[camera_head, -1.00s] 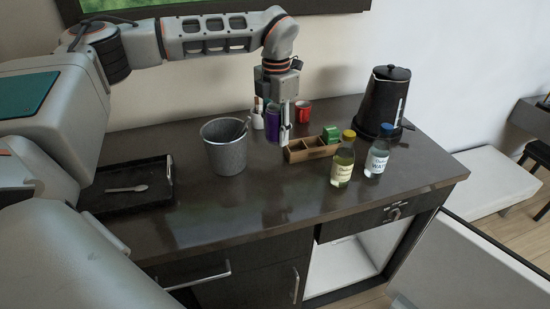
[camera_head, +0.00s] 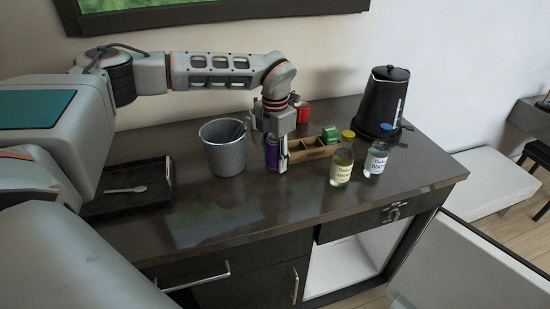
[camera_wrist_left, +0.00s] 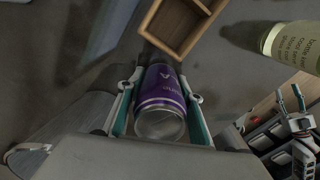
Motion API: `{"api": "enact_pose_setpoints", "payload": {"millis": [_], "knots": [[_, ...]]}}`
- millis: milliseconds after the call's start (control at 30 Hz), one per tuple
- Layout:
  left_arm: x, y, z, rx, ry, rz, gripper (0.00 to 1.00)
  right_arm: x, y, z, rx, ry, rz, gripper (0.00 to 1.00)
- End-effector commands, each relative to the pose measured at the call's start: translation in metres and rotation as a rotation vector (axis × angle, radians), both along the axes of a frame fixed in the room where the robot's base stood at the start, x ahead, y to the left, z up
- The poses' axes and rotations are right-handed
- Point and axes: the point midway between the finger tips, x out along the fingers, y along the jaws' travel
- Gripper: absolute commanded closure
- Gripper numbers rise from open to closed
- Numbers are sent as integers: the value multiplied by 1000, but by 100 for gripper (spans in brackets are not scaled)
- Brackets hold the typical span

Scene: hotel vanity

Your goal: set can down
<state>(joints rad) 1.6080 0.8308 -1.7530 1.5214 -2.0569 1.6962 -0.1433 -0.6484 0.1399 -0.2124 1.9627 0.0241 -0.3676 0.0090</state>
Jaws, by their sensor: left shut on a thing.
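A purple can (camera_head: 272,154) is between the fingers of my left gripper (camera_head: 277,158), which is shut on it. In the head view the can is low over the dark vanity top (camera_head: 230,215), just right of the grey bucket; I cannot tell if its base touches the surface. In the left wrist view the can (camera_wrist_left: 161,97) sits between both finger pads, its silver end facing the camera. My right gripper does not show in the head view.
A wooden divided box (camera_head: 310,148) with a green item is close to the right. The grey bucket (camera_head: 225,150) is left. The front counter is clear.

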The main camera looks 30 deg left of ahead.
Motion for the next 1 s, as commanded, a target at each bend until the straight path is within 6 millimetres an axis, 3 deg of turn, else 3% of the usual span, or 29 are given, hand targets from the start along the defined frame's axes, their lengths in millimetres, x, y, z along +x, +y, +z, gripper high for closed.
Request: {"api": "enact_pose_setpoints", "payload": {"millis": [100, 133, 200, 633, 1000], "knots": [[0, 0, -3, 0, 0, 0, 92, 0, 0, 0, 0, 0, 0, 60], [0, 0, -3, 0, 1, 0, 59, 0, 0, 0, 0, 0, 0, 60], [0, 0, -3, 0, 1, 0, 48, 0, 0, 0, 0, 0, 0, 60], [0, 0, 5, 0, -1, 0, 48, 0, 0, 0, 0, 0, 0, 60], [1, 0, 74, 0, -3, 0, 48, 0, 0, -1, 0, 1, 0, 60]]}}
